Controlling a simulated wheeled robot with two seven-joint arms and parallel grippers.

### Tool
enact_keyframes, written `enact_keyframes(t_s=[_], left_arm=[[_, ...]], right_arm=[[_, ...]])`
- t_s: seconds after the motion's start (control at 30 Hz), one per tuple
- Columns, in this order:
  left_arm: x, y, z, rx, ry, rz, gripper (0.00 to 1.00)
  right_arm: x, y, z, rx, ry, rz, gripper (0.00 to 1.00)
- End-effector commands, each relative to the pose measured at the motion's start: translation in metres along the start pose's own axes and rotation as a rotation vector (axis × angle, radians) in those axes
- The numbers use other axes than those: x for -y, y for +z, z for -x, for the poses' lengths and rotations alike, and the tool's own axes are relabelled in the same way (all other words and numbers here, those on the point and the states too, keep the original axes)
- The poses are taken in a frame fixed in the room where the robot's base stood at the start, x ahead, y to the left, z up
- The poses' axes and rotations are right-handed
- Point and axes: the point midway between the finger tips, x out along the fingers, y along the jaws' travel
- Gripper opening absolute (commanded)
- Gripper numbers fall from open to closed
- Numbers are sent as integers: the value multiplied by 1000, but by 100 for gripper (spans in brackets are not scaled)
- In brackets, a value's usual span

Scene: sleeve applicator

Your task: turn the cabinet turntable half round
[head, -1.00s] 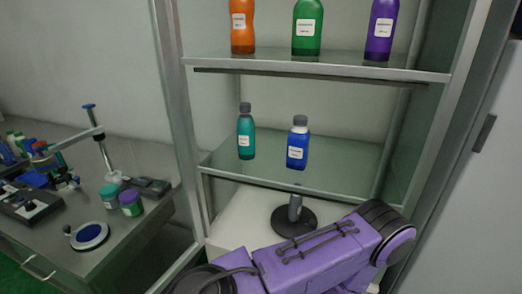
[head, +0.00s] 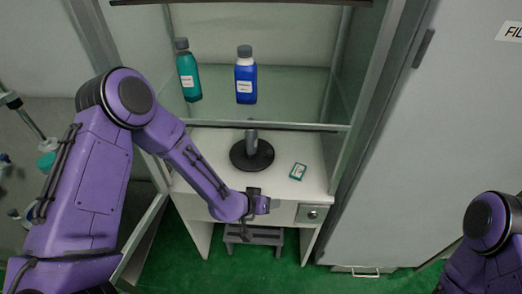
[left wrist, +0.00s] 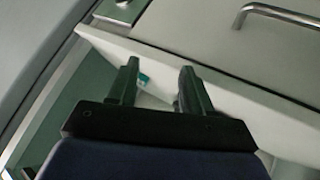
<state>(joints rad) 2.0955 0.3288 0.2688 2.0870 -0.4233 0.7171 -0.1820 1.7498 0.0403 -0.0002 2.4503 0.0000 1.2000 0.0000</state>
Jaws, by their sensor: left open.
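The turntable (head: 252,156) is a round black disc with a short grey post standing up from it. It sits on the white bottom deck of the cabinet, below the glass shelf. My left gripper (head: 262,204) hangs in front of the deck's front edge, apart from the turntable and nearer to me. The turntable cannot be made out in that view. My right arm shows only at the lower right of the head view; its gripper is out of frame.
A teal bottle (head: 188,76) and a blue bottle (head: 246,80) stand on the glass shelf (head: 290,105) above. A grey step stool (head: 254,236) stands below the deck. A grey cabinet (head: 400,150) is at the right.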

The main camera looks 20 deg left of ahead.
Motion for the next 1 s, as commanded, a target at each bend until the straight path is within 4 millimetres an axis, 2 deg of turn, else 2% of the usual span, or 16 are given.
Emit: enact_keyframes(t_s=[0.03, 0.1, 0.2, 0.23, 0.37, 0.7, 0.8, 1.0], left_arm=[[2, -38, 0, -76, 27, -75, 50], [36, -74, 4, -214, 4, -219, 50], [62, -108, 15, -339, -22, -366, 50], [66, -114, 17, -360, -28, -394, 50], [73, -126, 13, -395, -39, -448, 50], [69, -151, -54, -391, -39, -443, 50], [68, -157, -67, -392, -39, -443, 50], [68, -161, -77, -392, -38, -440, 50]], right_arm=[[0, 0, 0, 0, 0, 0, 77], [0, 2, -5, 0, 0, 0, 77], [1, 3, -7, 0, 0, 0, 77], [1, 3, -7, 0, 0, 0, 77], [1, 2, -6, 0, -1, 0, 77], [0, -1, 2, 0, 0, 0, 77], [0, -1, 2, 0, -1, 0, 77], [0, -1, 2, 0, -1, 0, 77]])
